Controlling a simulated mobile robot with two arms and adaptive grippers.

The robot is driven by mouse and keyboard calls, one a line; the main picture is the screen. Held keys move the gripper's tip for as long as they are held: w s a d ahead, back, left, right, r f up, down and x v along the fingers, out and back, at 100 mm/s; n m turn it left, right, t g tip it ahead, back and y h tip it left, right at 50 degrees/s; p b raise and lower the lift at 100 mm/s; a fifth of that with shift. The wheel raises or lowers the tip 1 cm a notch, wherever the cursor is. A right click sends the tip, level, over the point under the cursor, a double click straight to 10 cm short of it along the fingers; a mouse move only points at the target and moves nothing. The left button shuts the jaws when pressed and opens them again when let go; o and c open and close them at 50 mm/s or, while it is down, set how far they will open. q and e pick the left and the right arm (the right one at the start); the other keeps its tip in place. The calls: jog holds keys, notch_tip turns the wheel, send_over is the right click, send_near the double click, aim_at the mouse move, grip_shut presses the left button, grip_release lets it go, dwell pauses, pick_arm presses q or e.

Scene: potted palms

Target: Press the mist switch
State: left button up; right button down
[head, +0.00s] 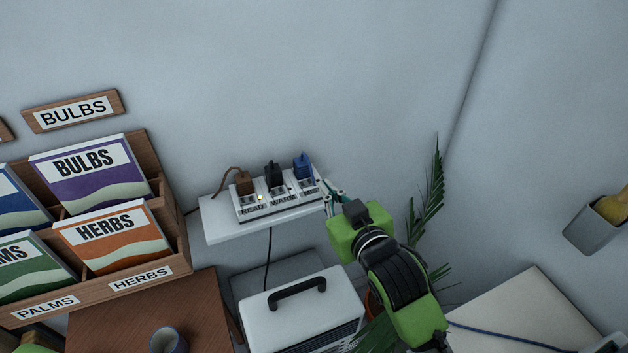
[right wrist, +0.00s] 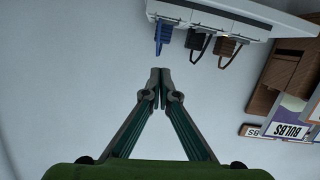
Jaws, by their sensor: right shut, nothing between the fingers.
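A white power strip (head: 278,200) sits on a small white wall shelf (head: 222,222) with three labelled switch places. The mist switch (head: 306,184) is at the right end, below a blue plug (head: 302,167). Its label is small and partly blurred. My right gripper (head: 331,187) is shut and empty, just off the strip's right end; I cannot tell from the head view whether it touches. In the right wrist view the shut fingertips (right wrist: 160,73) are apart from the blue plug (right wrist: 164,35).
Brown (head: 243,183) and black (head: 273,174) plugs stand on the strip left of the blue one; a small light glows near the brown one. Below are a white box with black handle (head: 302,308) and palm fronds (head: 436,195). A wooden seed-packet rack (head: 165,235) stands left.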

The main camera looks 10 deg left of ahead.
jog(key=shift+s, duration=0.1)
jog(key=p, duration=0.2)
send_over(306, 183)
jog(key=s+d, duration=0.2)
notch_tip(306, 183, down, 2)
jog(key=shift+w+f, duration=0.1)
jog(key=f, duration=0.3)
jog(key=shift+w+f+p, duration=0.1)
jog(key=shift+w+p, duration=0.2)
jog(key=shift+d+f, duration=0.15)
jog(key=shift+f, duration=0.4)
